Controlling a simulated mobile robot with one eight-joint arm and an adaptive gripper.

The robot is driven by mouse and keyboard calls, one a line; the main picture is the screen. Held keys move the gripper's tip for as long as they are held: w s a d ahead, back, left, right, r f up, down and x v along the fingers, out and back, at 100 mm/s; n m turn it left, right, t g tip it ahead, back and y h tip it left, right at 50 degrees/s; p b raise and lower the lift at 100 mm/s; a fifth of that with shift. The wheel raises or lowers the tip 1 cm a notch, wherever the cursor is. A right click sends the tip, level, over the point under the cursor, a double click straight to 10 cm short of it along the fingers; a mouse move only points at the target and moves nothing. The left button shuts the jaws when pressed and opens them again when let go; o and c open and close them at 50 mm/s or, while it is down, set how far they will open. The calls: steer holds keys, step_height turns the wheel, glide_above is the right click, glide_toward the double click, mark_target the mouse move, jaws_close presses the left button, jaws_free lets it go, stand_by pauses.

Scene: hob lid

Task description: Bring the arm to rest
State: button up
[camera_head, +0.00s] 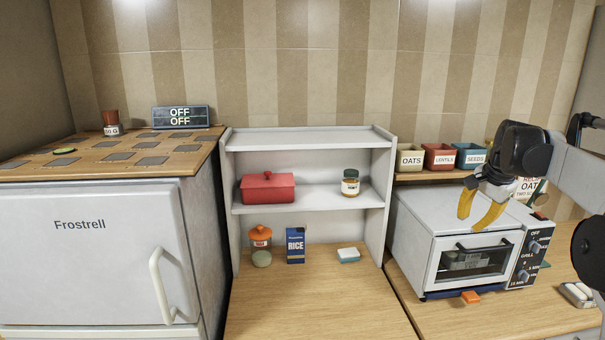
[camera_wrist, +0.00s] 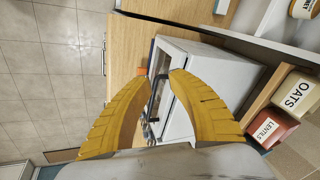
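My gripper (camera_head: 477,218) has two curved yellow fingers and hangs in the air in front of and above the white toaster oven (camera_head: 430,228), at the right. In the wrist view my gripper (camera_wrist: 162,74) has its fingertips apart with nothing held between them. The oven's dark handle (camera_wrist: 153,98) shows beyond the tips, and I cannot tell the exact distance. The oven door (camera_head: 468,260) looks shut, with something pale behind its glass. My arm comes in from the right edge.
Bins of oats (camera_head: 410,158), lentils (camera_head: 439,157) and seeds (camera_head: 471,156) stand on a shelf behind the oven. An orange block (camera_head: 470,297) lies before the oven. The middle counter front is clear.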

steer(key=s+a+f+n+t+b, duration=0.1)
steer(key=s+a+f+n+b, duration=0.2)
steer(key=s+a, duration=0.55)
steer(key=s+a+f+n+b, duration=0.3)
steer(key=s+a+n, duration=0.1)
steer(key=s+a, duration=0.45)
steer(key=s+a+f+n+t+b, duration=0.1)
steer(key=s+a+f+n+b, duration=0.1)
steer(key=s+a+f, duration=0.2)
steer(key=s+a+f+n+t+b, duration=0.1)
steer(key=s+a+f+n+b, duration=0.1)
steer(key=s+f, duration=0.9)
steer(key=a+n, duration=0.1)
steer(key=a, duration=0.1)
steer(key=shift+a+f+n+b, duration=0.2)
steer(key=shift+a+n+b, duration=0.1)
steer(key=shift+a, duration=0.1)
steer(key=shift+s, duration=0.1)
